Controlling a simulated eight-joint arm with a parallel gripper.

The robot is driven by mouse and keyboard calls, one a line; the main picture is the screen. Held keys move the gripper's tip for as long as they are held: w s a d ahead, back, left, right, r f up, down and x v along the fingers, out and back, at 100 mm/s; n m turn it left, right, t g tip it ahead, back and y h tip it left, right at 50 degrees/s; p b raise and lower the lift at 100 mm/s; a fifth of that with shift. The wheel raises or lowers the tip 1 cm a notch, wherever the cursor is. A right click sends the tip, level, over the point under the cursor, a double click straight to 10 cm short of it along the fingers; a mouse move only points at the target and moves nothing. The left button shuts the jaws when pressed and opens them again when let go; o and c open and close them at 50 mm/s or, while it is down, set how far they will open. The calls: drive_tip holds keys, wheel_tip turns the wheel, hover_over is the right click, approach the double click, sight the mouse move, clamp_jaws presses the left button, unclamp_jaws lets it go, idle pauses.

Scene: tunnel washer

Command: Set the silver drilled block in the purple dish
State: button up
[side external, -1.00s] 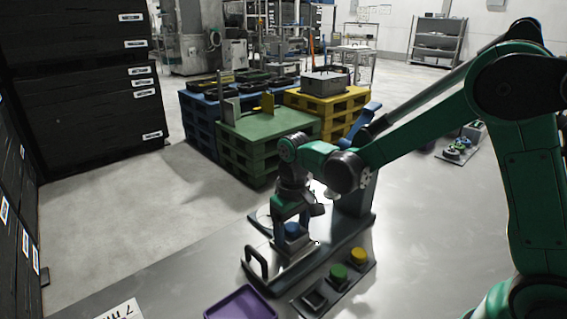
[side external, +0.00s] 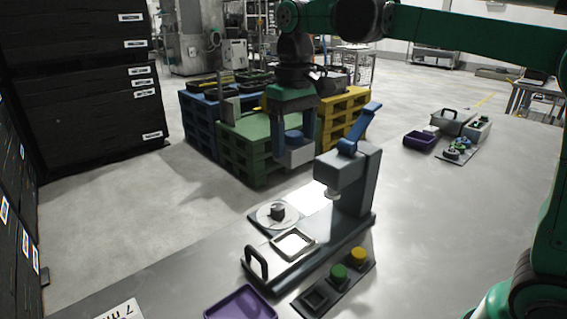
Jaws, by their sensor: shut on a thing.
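My gripper (side external: 293,146) is shut on a silver block (side external: 299,157) with a blue part on top. It holds the block in the air, behind and left of the press-like station. Any drilled hole in the block is too small to make out. A shallow purple dish (side external: 240,304) lies at the bottom edge of the view, partly cut off. It looks empty and stands apart from the block, in front of the station. A second purple container (side external: 419,141) stands farther back on the right.
The station (side external: 345,185) has a blue lever, a square pale nest (side external: 293,244) and a round plate (side external: 265,218) with a small dark piece. A button panel (side external: 337,284) stands before it. Small parts (side external: 460,150) lie far right. Pallets (side external: 250,150) stand behind.

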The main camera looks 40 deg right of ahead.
drive_tip(key=shift+r, duration=0.4)
drive_tip(key=shift+a+r, duration=0.1)
drive_tip(key=shift+a, duration=0.05)
drive_tip(key=shift+s+a+f, duration=0.75)
drive_tip(key=shift+a+f, duration=1.75)
drive_tip(key=shift+f, duration=0.75)
drive_tip(key=shift+s+a+f, duration=0.8)
drive_tip(key=shift+a+f, duration=1.65)
drive_tip(key=shift+f, duration=0.75)
drive_tip(key=shift+s+a+f, duration=0.75)
drive_tip(key=shift+a+f, duration=1.75)
drive_tip(key=shift+f, duration=0.75)
drive_tip(key=shift+f, duration=0.1)
drive_tip(key=shift+f, duration=0.55)
drive_tip(key=shift+f, duration=0.2)
drive_tip(key=shift+f, duration=0.3)
